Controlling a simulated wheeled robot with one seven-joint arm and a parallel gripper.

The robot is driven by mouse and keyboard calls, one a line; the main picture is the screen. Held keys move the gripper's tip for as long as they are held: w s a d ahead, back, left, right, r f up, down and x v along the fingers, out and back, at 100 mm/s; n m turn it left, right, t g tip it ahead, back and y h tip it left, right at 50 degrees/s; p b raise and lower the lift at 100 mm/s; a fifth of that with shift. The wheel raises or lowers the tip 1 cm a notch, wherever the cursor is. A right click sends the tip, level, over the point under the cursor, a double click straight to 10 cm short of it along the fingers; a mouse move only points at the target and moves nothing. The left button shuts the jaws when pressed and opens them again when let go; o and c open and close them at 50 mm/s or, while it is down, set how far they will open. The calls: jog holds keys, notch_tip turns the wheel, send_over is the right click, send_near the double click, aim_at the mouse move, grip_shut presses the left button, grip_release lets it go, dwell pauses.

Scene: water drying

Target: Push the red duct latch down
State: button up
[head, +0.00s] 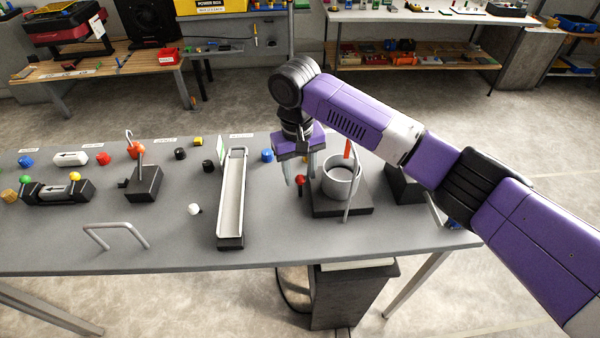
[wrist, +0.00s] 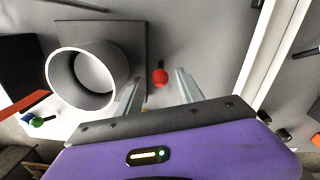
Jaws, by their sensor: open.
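A light grey round duct (head: 341,178) stands on a dark base plate (head: 340,211) at the right of the table. A red-orange bar (head: 348,149) rises behind its rim; its end also shows at the left edge of the wrist view (wrist: 22,104). A red ball knob (head: 300,180) on a short dark stem is at the plate's left side. I cannot tell which red part is the latch. My gripper (head: 300,170) points down, open and empty, left of the duct. In the wrist view the red knob (wrist: 159,77) appears between the spread fingers, with no visible contact.
A pale sloped channel (head: 231,195) stands left of my gripper. A blue knob (head: 267,155) lies between channel and gripper. The table front (head: 180,250) is mostly clear around a grey handle (head: 114,234).

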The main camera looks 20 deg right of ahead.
jog(key=shift+f, duration=0.45)
jog(key=shift+c, duration=0.5)
